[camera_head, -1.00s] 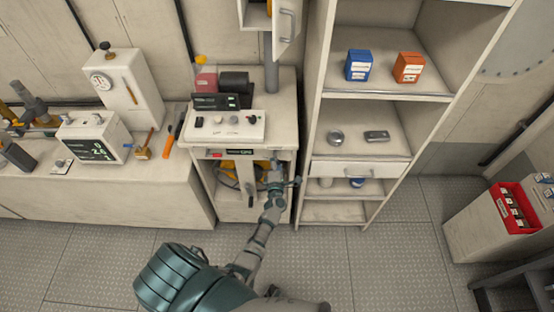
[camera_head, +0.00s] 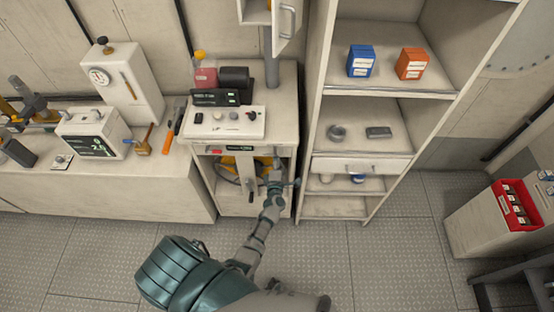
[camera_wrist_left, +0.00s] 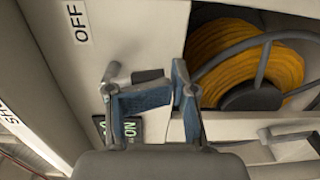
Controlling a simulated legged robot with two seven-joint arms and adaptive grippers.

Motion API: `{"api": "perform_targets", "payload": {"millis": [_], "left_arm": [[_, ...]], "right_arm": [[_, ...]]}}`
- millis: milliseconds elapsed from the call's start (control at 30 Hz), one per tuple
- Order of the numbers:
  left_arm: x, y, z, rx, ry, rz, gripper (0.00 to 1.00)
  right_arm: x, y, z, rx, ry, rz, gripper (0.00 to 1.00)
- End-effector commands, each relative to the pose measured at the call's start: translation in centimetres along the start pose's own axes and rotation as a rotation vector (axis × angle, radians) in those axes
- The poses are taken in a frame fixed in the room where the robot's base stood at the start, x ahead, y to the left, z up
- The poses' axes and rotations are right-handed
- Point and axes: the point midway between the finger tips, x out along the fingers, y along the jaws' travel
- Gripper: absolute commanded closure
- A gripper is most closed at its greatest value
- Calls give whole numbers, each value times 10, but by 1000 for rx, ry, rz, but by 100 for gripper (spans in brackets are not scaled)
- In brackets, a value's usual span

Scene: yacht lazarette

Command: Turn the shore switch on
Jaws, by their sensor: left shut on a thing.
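A dark grey piece (camera_wrist_left: 147,75), seemingly the switch handle, shows just behind my left gripper (camera_wrist_left: 170,100). Its blue-padded fingers are close together and shut on it; the fingers partly hide the contact and the ON label. In the head view my left gripper (camera_head: 275,175) is at the right side of the open cabinet front (camera_head: 205,180). My right gripper is not in view.
A coiled yellow cable (camera_wrist_left: 225,60) on a reel sits right of the fingers. A control box (camera_head: 225,123) stands on the cabinet. An open shelf unit (camera_head: 312,130) stands close on the right, a bench (camera_head: 110,180) on the left. The floor in front is clear.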

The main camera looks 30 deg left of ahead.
Motion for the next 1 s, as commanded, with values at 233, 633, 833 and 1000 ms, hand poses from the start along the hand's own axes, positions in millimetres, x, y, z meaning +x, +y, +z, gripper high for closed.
{"api": "perform_targets", "payload": {"millis": [233,633,833,1000], "left_arm": [[10,26,-5,-2,17,50,100],[9,26,-6,-2,17,51,97],[9,26,-5,-2,17,51,96],[9,26,-5,-2,17,51,36]], "right_arm": [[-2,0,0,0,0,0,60],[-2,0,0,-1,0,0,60],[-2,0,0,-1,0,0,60],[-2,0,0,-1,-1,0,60]]}}
